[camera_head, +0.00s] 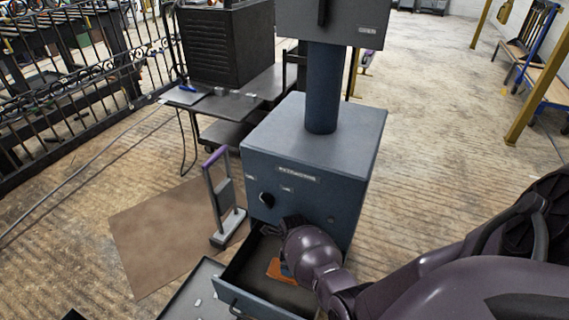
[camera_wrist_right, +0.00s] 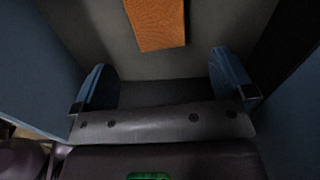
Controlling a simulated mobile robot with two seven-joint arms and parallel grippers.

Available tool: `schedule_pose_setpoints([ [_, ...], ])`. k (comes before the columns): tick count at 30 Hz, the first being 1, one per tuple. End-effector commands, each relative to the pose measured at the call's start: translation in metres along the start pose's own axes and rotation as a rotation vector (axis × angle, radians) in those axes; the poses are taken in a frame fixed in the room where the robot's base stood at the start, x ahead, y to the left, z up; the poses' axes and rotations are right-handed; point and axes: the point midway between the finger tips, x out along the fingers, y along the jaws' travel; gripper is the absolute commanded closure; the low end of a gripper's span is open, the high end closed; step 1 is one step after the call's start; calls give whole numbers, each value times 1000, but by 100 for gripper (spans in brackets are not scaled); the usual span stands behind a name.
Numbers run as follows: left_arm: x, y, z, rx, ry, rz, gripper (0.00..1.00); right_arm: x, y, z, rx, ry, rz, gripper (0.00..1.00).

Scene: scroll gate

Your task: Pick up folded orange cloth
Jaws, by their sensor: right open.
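The folded orange cloth (camera_head: 274,270) lies on the floor of the open drawer (camera_head: 237,298) in the blue-grey cabinet. In the right wrist view the cloth (camera_wrist_right: 157,22) shows at the top middle, beyond the fingertips and cut off by the frame edge. My right gripper (camera_wrist_right: 163,78) is open and empty, its two blue fingers wide apart, with dark drawer floor between them. In the head view my right arm reaches into the drawer and its wrist hides part of the cloth and most of the gripper. My left gripper is not in view.
The cabinet (camera_head: 312,150) stands behind the drawer, with a thick column on top. Drawer walls close in on both sides of my right gripper. A small stand with a purple top (camera_head: 222,195) is left of the cabinet, near a brown floor mat (camera_head: 165,235).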

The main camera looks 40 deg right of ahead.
Motion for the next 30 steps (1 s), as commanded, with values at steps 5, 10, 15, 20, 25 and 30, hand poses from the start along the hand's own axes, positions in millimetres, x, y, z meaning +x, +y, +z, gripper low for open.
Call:
schedule_pose_setpoints([
  [5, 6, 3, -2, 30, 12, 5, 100, 33, 2, -5, -1, 10, 5, 0],
  [10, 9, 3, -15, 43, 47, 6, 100, 37, 1, -2, -1, 4, 0, 0],
  [15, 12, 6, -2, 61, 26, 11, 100, 56, 3, -2, -3, 9, 4, 0],
  [20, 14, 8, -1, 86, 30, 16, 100, 80, 4, -3, -2, 12, 5, 0],
  [25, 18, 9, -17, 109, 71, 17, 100, 86, 2, 0, 0, 5, 1, 0],
  [30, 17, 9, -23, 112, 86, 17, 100, 82, 1, 2, -1, 0, -2, 0],
])
